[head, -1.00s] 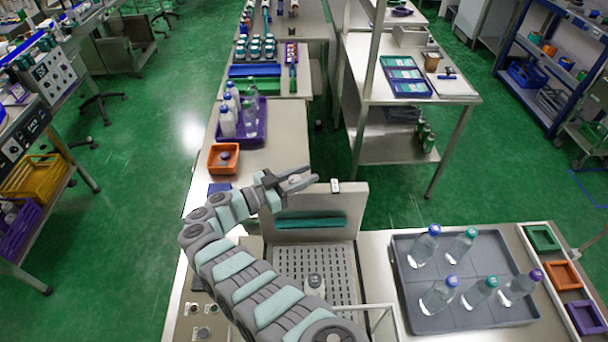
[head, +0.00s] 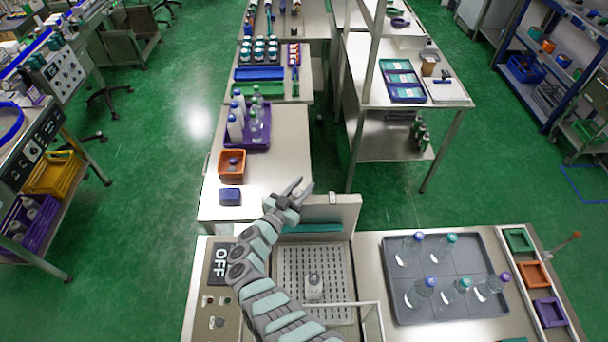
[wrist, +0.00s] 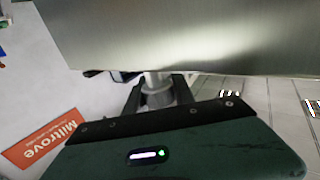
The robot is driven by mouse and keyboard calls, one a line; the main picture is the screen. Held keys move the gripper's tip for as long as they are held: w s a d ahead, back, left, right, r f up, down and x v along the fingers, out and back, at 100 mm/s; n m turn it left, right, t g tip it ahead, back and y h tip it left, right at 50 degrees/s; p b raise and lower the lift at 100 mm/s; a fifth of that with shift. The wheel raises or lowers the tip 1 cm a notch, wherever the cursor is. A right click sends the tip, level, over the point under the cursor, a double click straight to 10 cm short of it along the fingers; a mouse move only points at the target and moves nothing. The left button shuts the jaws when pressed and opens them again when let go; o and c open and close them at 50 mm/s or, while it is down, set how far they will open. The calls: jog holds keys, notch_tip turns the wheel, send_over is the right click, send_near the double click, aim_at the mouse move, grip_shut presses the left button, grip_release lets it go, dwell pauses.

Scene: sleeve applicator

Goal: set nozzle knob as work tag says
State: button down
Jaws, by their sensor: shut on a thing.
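The sleeve applicator stands at the bottom centre with a raised pale back panel (head: 345,211) and a perforated metal bed (head: 292,262). A small bottle (head: 314,287) stands on the bed. My gripper (head: 298,188) is at the upper left edge of the panel, fingers pointing up and right. In the wrist view, the fingers close around a short grey metal cylinder (wrist: 154,82), which looks like the nozzle knob. Its markings and setting are hidden. A small white piece (head: 332,198) sits on the panel's top edge. I cannot read it or tell if it is the work tag.
A sign reading OFF (head: 219,263) is on the applicator's left side. A grey tray (head: 392,300) with several capped bottles stands to the right, beside three small coloured trays. A metal plate (wrist: 190,35) lies close across the wrist view. An orange bin (head: 232,178) stands behind left.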

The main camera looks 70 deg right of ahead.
jog(key=n+t, duration=0.2)
jog(key=t, duration=0.1)
jog(key=w+n+t+y, duration=0.1)
jog(key=n+t, duration=0.2)
jog(key=t, duration=0.1)
jog(key=n+t, duration=0.2)
jog(key=t, duration=0.2)
jog(key=shift+w+a+f, duration=0.2)
jog(key=shift+w+f, duration=0.05)
jog(key=shift+w, duration=0.1)
jog(key=shift+w+n+t+y+b, duration=0.1)
jog(key=shift+n+t+y+b, duration=0.45)
jog(key=shift+n+t+y, duration=0.35)
jog(key=shift+r, duration=0.1)
jog(key=c, duration=1.1)
grip_release()
jog(key=shift+r, duration=0.1)
jog(key=shift+o, duration=0.2)
